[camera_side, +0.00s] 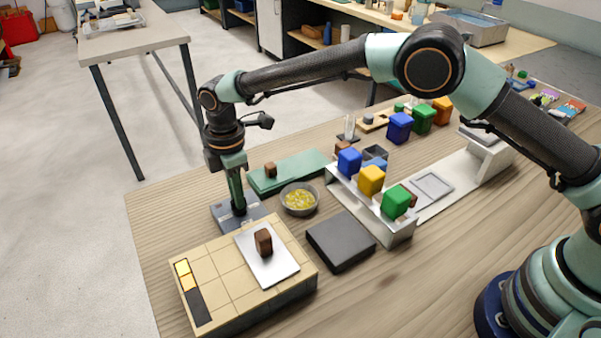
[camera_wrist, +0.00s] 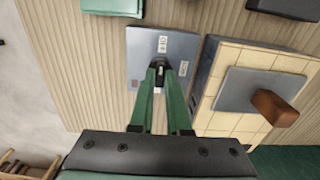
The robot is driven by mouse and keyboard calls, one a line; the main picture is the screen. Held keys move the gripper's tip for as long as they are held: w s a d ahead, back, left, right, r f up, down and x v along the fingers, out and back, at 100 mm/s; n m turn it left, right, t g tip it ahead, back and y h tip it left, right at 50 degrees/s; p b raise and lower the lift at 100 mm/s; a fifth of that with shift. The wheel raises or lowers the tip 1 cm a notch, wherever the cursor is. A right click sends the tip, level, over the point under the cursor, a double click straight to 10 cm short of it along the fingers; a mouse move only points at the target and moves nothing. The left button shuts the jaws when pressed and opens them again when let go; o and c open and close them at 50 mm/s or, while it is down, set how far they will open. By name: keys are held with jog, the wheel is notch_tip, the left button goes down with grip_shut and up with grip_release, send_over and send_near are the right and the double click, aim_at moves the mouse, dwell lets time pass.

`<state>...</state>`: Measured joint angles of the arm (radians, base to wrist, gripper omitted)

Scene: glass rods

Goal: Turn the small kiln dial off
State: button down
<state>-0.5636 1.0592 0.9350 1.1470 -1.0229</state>
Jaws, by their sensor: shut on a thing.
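The grey control panel (camera_side: 224,213) lies flat on the table behind the tiled kiln block. It also shows in the wrist view (camera_wrist: 142,45), with small white labels on its face. A small dark dial (camera_wrist: 160,72) stands on the panel. My gripper (camera_wrist: 160,80) points down over the panel and is shut on the dial, its green fingers on either side of it. The side view also shows my gripper (camera_side: 239,208) down at the panel. The fingers hide most of the dial, and its setting cannot be read.
The tan tiled kiln (camera_side: 225,285) has two glowing yellow squares and a metal plate (camera_side: 280,270) with a brown block handle. A bowl (camera_side: 299,205) of yellow pieces, a dark slab (camera_side: 340,240) and a green mat (camera_side: 315,168) are close by. Coloured blocks stand on a white rack (camera_side: 400,232).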

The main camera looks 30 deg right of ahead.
jog(key=shift+r, duration=0.1)
jog(key=c, duration=0.9)
grip_release()
notch_tip(320, 180, up, 12)
